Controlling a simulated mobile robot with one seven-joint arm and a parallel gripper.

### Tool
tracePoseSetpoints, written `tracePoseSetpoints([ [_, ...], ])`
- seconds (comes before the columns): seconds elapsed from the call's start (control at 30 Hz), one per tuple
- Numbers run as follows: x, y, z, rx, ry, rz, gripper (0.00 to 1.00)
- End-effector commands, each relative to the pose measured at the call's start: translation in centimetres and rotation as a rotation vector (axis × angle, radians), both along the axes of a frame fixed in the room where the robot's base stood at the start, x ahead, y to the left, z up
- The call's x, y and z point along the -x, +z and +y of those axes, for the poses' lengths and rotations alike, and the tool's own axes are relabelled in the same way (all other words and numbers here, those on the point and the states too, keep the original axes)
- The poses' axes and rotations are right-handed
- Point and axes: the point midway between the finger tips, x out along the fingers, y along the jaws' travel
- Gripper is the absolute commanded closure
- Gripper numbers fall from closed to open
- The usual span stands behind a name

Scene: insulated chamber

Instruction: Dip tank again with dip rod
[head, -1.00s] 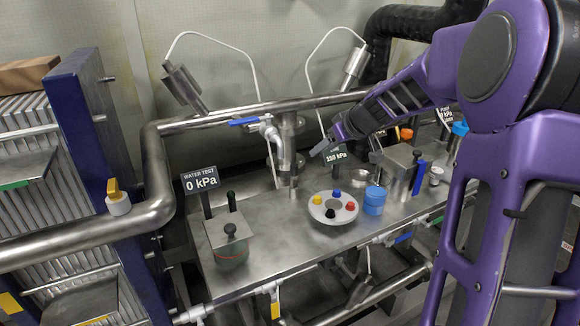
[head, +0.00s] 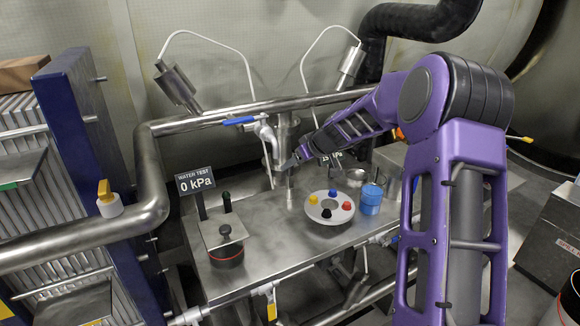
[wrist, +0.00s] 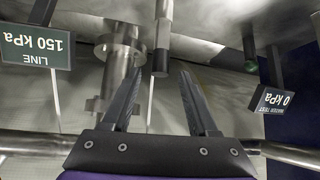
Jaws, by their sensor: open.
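My gripper (head: 291,162) is open and empty, in front of the flanged pipe at the bench's back; it also shows in the wrist view (wrist: 162,76). A slim metal post (wrist: 163,35) appears between the fingers in the upside-down wrist view, its end near the fingertips. A post (head: 290,188) also shows below my gripper in the head view; I cannot tell if either is the dip rod. A lidded tank (head: 225,245) with a black knob sits at the bench's left, by the "WATER TEST 0 kPa" sign (head: 195,181). A green-topped rod (head: 226,202) stands behind the knob.
A white round tray (head: 318,218) with coloured knobs and a blue cup (head: 371,198) stand on the steel bench (head: 275,255). A blue-handled valve (head: 262,127) and a thick rail (head: 205,121) lie behind. The bench between tank and tray is clear.

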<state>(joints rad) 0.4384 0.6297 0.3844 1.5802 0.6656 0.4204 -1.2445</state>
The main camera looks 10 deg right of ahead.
Motion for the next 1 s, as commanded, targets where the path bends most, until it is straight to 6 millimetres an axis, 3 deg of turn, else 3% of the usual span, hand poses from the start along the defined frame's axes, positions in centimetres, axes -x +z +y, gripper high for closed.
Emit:
tracePoseSetpoints([
  [0.23, -1.8, -2.0, 1.0, -0.001, -0.001, 0.000, 0.41],
  [0.57, -2.0, -2.3, 1.1, 0.000, -0.001, -0.001, 0.41],
  [0.9, -2.0, -2.3, 1.1, 0.000, -0.001, -0.001, 0.98],
  [1.0, -2.0, -2.2, 1.1, 0.000, -0.001, -0.001, 1.00],
])
